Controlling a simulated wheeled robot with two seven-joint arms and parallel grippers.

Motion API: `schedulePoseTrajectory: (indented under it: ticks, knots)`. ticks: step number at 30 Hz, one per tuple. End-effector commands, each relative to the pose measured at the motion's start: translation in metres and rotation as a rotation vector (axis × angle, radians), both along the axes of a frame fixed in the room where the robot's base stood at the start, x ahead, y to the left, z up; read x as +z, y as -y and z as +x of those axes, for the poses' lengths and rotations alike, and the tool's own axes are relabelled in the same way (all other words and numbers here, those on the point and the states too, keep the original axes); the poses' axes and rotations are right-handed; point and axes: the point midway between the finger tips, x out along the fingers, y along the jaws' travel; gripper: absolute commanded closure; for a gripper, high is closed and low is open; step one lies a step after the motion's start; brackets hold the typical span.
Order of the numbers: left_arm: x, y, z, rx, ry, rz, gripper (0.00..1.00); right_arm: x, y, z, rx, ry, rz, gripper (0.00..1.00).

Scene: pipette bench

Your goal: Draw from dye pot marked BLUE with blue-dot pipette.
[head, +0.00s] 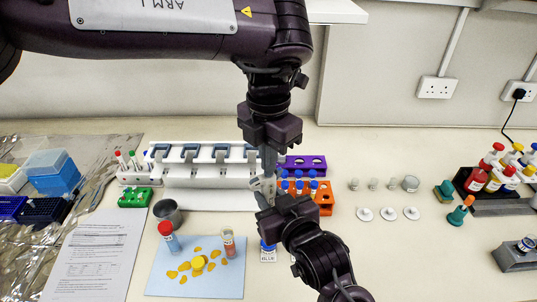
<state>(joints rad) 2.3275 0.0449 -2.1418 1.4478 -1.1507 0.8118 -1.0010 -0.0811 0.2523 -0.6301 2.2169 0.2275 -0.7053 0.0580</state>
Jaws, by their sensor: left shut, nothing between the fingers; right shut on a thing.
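A dye pot with a blue top (267,245) stands at the front middle of the bench, behind a small white card (268,258) that reads BLUE. My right gripper (264,203) comes up from below and is shut on a pale grey pipette (262,184). Its arm partly hides the area beside the pot. The pipette's tip and any blue dot on it cannot be made out. My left gripper (269,162) hangs down from above, shut and empty, close above the pipette. I cannot tell whether they touch.
A white pipette stand (205,185) is behind left; an orange rack (325,198) with blue-capped tubes is just right of the grippers. A light blue mat (165,285) holds yellow pieces and two tubes. A metal cup (168,212) stands behind it.

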Motion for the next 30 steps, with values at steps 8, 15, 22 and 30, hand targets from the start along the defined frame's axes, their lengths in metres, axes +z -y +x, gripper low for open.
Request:
schedulePoseTrajectory:
  ticks: [8, 15, 22, 30]
  knots:
    - [-0.002, 0.000, 0.000, -0.001, -0.002, 0.001, 1.00, 0.003, -0.001, 0.000, 0.002, 0.007, 0.004, 1.00]
    - [0.000, 0.000, 0.000, -0.001, -0.001, 0.001, 1.00, 0.004, -0.001, 0.000, 0.002, 0.008, 0.004, 1.00]
    - [0.004, 0.000, 0.000, -0.001, -0.001, 0.002, 1.00, 0.004, -0.001, 0.000, 0.002, 0.008, 0.004, 1.00]
    - [0.009, 0.000, 0.000, 0.000, -0.001, 0.001, 1.00, 0.003, 0.000, 0.000, 0.001, 0.006, 0.003, 1.00]
